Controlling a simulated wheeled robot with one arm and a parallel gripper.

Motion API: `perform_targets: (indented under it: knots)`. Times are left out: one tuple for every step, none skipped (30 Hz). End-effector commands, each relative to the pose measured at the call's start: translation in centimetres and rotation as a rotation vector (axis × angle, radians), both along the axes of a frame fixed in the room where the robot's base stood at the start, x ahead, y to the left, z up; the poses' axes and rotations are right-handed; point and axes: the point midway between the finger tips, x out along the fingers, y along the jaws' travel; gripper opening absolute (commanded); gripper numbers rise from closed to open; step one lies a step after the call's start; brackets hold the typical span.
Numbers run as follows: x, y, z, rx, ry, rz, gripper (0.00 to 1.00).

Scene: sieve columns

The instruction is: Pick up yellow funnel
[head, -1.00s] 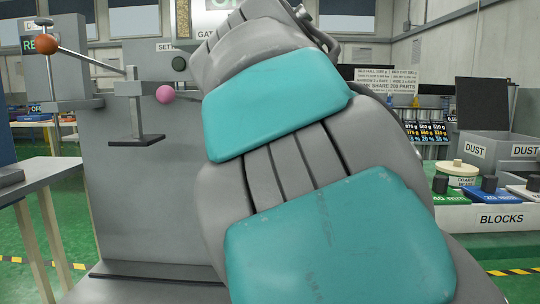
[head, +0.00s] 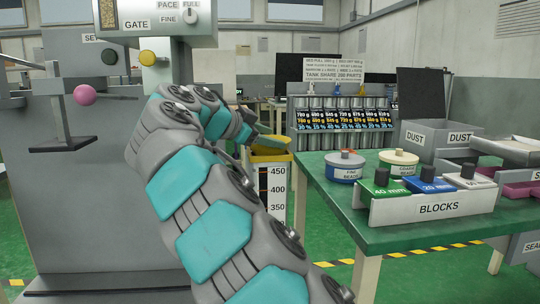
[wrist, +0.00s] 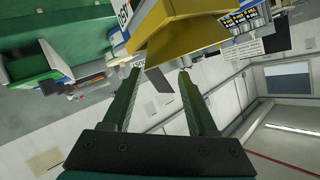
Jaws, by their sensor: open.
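The yellow funnel (head: 270,155) is in the middle of the head view, at the top of a white container marked with a number scale (head: 273,190). My arm's end partly hides it. In the wrist view the yellow funnel (wrist: 185,35) shows large, just past the fingertips. My gripper (wrist: 160,72) is open, with its two green fingers pointing towards the funnel and nothing held between them. I cannot tell whether a fingertip touches the funnel.
A green table (head: 400,238) to the right bears the BLOCKS rack (head: 432,207), two round bead tins (head: 345,167), and DUST boxes (head: 440,138). A row of labelled bins (head: 343,118) stands behind. A grey machine (head: 85,190) with a pink ball is at left.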

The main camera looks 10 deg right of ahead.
Motion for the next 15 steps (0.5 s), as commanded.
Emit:
perform_targets:
  knots:
    - [0.1, -0.3, -0.1, -0.001, 0.000, -0.001, 0.59]
    - [0.2, -0.5, -0.2, -0.001, 0.000, 0.000, 0.59]
    - [0.4, -0.9, -0.4, -0.001, 0.000, -0.001, 0.59]
    - [0.5, -1.2, -0.6, 0.000, 0.002, -0.004, 0.59]
    - [0.7, -1.6, -0.8, 0.000, 0.003, -0.005, 0.59]
    - [0.9, -2.0, -1.0, 0.000, 0.004, -0.006, 0.59]
    - [1.1, -2.3, -1.2, 0.000, 0.003, -0.005, 0.59]
    - [1.4, -2.6, -1.3, 0.000, 0.003, -0.003, 0.59]
    - [1.8, -3.1, -1.5, 0.000, 0.003, -0.003, 0.59]
    - [2.0, -3.4, -1.6, 0.001, 0.002, -0.003, 0.59]
    - [2.2, -3.6, -1.7, 0.001, 0.002, -0.003, 0.59]
    - [2.3, -3.7, -1.8, 0.001, 0.002, -0.003, 0.59]
    - [2.4, -3.8, -1.8, 0.000, 0.002, -0.003, 0.59]
    - [2.4, -3.8, -1.9, 0.000, 0.001, -0.002, 0.59]
    - [2.5, -3.8, -1.9, 0.000, 0.001, -0.002, 0.59]
